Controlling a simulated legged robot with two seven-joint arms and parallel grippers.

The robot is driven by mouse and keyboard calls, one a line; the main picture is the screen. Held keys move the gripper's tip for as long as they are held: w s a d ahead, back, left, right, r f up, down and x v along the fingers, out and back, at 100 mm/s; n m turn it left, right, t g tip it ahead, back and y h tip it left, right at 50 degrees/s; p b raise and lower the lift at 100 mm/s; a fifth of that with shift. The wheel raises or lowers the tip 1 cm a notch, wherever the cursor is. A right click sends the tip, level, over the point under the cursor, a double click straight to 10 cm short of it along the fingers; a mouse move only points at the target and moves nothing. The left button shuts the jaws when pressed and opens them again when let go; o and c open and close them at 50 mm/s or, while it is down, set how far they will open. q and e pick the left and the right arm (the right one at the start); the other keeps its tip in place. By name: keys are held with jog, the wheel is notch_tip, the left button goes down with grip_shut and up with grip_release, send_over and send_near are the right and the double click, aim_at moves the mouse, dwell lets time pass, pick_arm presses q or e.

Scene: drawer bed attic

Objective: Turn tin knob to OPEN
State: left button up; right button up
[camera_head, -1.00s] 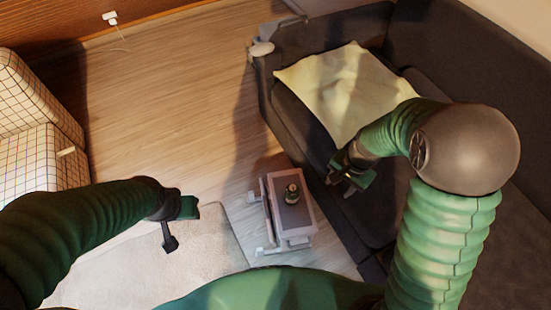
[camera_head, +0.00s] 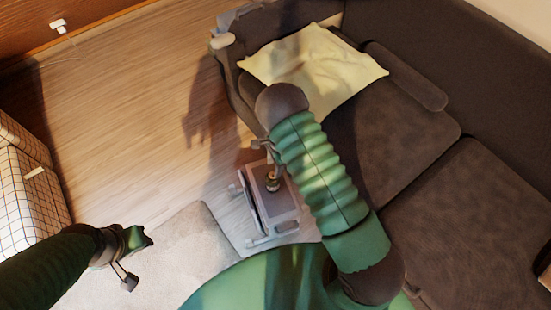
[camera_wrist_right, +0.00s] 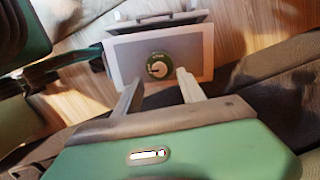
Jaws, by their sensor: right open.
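The small round tin (camera_head: 272,183) stands on a low side table (camera_head: 284,207). In the right wrist view the tin (camera_wrist_right: 163,57) shows its green round top with a pale knob (camera_wrist_right: 158,69) in the middle; the lettering is too small to read. My right gripper (camera_head: 268,152) is over the far side of the table, close to the tin. In the wrist view its two fingers (camera_wrist_right: 157,82) are apart with nothing between them, and the tin lies beyond their tips. My left gripper (camera_head: 134,261) is open and empty over the rug at lower left.
A dark sofa (camera_head: 405,110) with a pale yellow blanket (camera_head: 310,68) stands right of the table. A checked armchair (camera_head: 25,200) is at the left edge. A light rug (camera_head: 190,240) lies left of the table. The wooden floor (camera_head: 130,120) is clear.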

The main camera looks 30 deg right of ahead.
aim_at(273, 174)
jog(key=f, duration=0.1)
jog(key=f+b, duration=0.1)
jog(key=f, duration=0.3)
jog(key=shift+a+f, duration=0.2)
jog(key=shift+a, duration=0.1)
grip_shut()
dwell(0.4)
